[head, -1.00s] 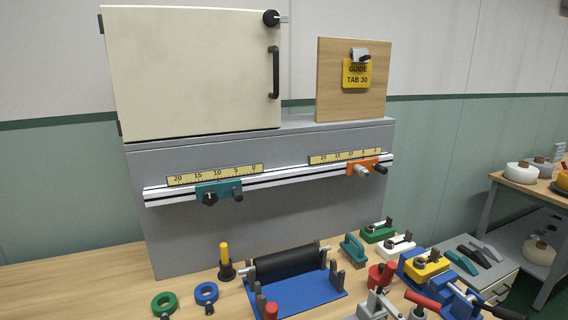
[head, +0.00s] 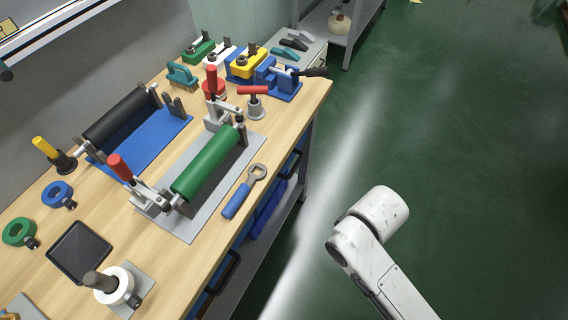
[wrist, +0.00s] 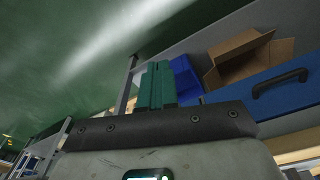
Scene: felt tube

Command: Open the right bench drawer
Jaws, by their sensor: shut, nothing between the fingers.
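The bench's right drawer has a blue front below the bench top's front edge, and its dark handle (head: 291,164) shows in the head view. It looks closed. In the wrist view a blue drawer front (wrist: 229,92) with a black bar handle (wrist: 280,83) is at the right; I cannot be sure which drawer it is. My gripper (wrist: 157,68) shows there as two green fingers side by side, shut and empty. They are left of the handle and apart from it. My gripper is not seen in the head view.
Another drawer handle (head: 222,271) is nearer along the bench front. A blue bin (wrist: 186,78) and an open cardboard box (wrist: 240,58) are under the bench. A blue-handled wrench (head: 240,194) lies near the bench edge. The green floor (head: 450,150) beside the bench is clear.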

